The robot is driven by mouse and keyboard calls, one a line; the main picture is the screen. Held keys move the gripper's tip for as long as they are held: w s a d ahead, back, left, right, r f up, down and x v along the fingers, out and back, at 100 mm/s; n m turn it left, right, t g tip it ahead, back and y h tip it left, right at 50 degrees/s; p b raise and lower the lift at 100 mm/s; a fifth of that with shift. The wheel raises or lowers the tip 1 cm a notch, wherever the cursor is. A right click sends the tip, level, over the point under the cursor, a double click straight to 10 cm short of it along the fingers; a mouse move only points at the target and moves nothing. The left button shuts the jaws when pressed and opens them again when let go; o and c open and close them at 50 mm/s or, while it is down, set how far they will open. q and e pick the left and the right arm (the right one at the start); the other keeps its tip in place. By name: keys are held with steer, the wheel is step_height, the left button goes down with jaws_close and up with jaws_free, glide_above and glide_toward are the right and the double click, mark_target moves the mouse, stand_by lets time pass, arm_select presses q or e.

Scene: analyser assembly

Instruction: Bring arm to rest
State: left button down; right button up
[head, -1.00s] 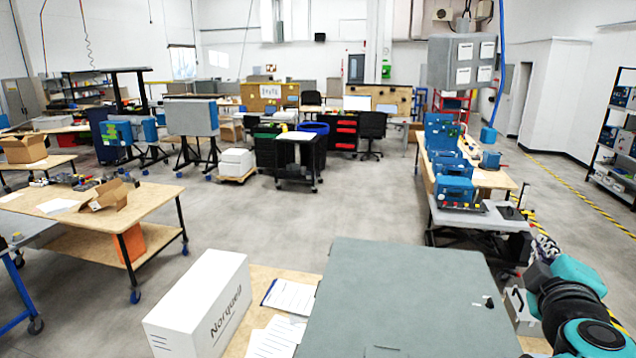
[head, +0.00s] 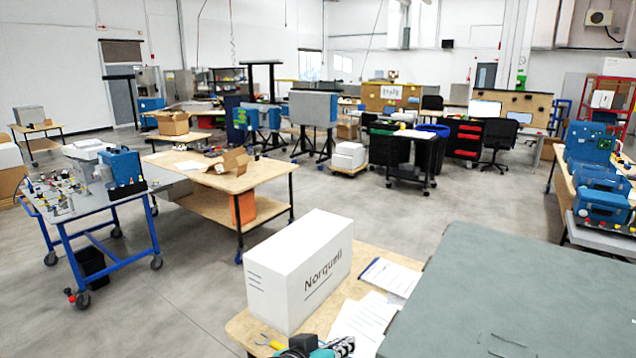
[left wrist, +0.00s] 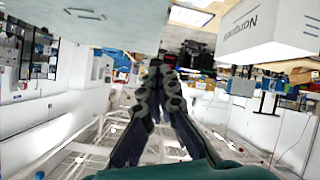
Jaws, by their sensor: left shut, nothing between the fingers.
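My left gripper (head: 340,347) shows at the bottom edge of the head view, in front of the near table's front corner. Only a small teal and black part of it is in the picture. In the left wrist view its two dark fingers (left wrist: 162,70) lean together at the tips, shut with nothing between them. A white box marked Norquell (head: 300,272) stands on the near table, beyond the gripper and apart from it. The box also shows upside down in the left wrist view (left wrist: 262,35). My right gripper is in neither view now.
The near wooden table (head: 245,325) also bears papers (head: 362,322), a clipboard (head: 390,277) and a yellow-handled tool (head: 270,342). A large grey-green panel (head: 530,290) fills the lower right. A blue-framed cart (head: 110,210) stands left.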

arm_select(q)
steer(key=s+a+f+n+g+y+b, duration=0.1)
steer(key=s+a+f+y+b, duration=0.2)
steer(key=a+f, duration=0.8)
steer(key=s+a+f+n+g+y+b, duration=0.1)
steer(key=s+a+f+g+y+b, duration=0.1)
steer(key=s+a+f+y+b, duration=0.2)
steer(key=s+a+f, duration=0.3)
steer(key=a+f, duration=0.5)
steer(key=f, duration=0.2)
steer(key=shift+n+y, duration=0.3)
steer(key=shift+n, duration=0.1)
